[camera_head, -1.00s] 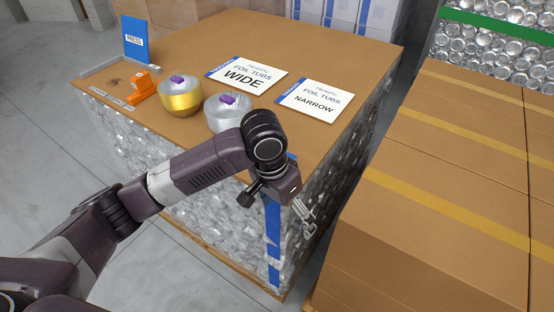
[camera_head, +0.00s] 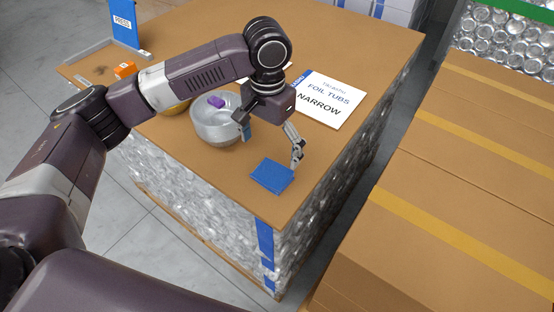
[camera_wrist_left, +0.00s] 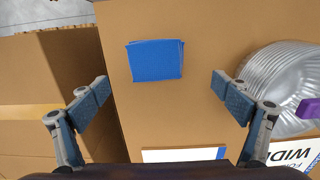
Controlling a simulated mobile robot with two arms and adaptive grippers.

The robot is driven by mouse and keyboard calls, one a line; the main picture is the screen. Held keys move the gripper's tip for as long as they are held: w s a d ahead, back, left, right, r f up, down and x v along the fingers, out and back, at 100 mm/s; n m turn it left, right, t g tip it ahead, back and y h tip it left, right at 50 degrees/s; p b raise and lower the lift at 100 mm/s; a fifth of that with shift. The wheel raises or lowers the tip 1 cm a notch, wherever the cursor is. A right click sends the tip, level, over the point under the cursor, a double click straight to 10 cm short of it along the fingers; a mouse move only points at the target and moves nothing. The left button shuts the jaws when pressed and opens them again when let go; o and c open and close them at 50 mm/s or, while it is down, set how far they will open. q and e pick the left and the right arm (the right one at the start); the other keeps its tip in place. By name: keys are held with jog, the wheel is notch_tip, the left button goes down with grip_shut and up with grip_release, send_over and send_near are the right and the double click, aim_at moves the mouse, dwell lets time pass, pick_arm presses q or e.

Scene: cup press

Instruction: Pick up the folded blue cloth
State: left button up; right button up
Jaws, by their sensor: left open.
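The folded blue cloth (camera_head: 272,176) lies flat on the brown table top near its front corner. In the left wrist view the cloth (camera_wrist_left: 155,60) lies ahead of the open fingers, roughly centred between them and apart from both. My left gripper (camera_head: 272,143) is open and empty above the table, just behind the cloth in the head view. Its two fingers (camera_wrist_left: 162,98) are spread wide in the wrist view. My right gripper is not in view.
A silver foil tub (camera_head: 215,125) with a purple block (camera_head: 217,101) stands left of the gripper. A NARROW sign (camera_head: 330,98) lies to its right. An orange object (camera_head: 125,70) and a blue PRESS sign (camera_head: 122,22) are at the back left. Cardboard boxes (camera_head: 430,200) stand across a gap.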

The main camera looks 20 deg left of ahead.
aim_at(271, 171)
pick_arm(q)
jog(key=shift+f, duration=0.4)
jog(key=f+p, duration=0.1)
jog(key=s+f+p, duration=0.1)
jog(key=f, duration=0.1)
jog(key=shift+d+f, duration=0.15)
jog(key=shift+f, duration=0.1)
jog(key=shift+w+f+p, duration=0.2)
jog(key=shift+f+p, duration=0.1)
jog(key=shift+f, duration=1.2)
jog(key=c, duration=1.2)
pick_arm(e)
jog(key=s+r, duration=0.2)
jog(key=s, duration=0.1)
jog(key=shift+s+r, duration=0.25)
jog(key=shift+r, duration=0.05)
